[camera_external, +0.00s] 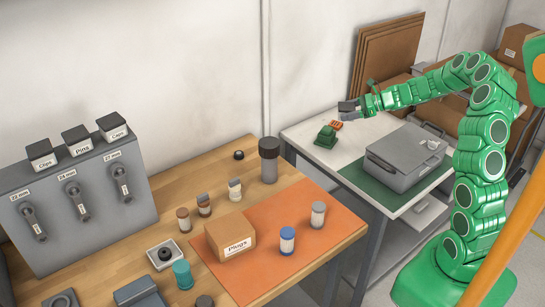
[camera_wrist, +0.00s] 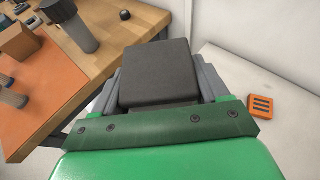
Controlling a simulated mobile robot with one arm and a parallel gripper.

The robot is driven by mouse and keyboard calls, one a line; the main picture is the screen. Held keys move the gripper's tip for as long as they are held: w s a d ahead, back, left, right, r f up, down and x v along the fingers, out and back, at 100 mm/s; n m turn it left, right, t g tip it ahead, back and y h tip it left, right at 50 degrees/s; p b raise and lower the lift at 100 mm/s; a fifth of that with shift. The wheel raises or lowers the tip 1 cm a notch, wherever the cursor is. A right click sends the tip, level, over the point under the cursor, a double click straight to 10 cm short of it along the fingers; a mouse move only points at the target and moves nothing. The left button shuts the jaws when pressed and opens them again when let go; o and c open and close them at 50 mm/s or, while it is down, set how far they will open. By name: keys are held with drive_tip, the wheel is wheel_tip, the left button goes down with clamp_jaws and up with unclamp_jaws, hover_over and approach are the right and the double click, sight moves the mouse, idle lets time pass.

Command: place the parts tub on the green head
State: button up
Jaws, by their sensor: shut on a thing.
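My gripper (camera_external: 348,107) is above the white table, shut on a dark, square-topped thing that I take to be the parts tub (camera_wrist: 160,73). In the wrist view the tub sits between the grey fingers, its dark top toward the camera. In the external view it is too small to make out clearly. The green head (camera_external: 326,137) is a small green block standing on the white table, below and a little left of my gripper and apart from it. The green head does not show in the wrist view.
An orange slotted piece (camera_external: 336,125) lies beside the green head, also visible in the wrist view (camera_wrist: 261,107). A grey case (camera_external: 400,163) stands on a green mat to the right. A tall dark-capped cylinder (camera_external: 269,160) stands on the wooden bench. Cardboard (camera_external: 385,50) leans behind.

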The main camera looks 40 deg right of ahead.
drive_tip(key=w+d+f, duration=0.1)
drive_tip(key=w+f, duration=0.2)
drive_tip(key=w, duration=0.3)
hover_over(329, 128)
drive_tip(key=shift+f, duration=4.3)
drive_tip(key=shift+a+f, duration=0.1)
drive_tip(key=o, duration=1.1)
drive_tip(key=shift+o, duration=0.2)
drive_tip(key=v, duration=1.2)
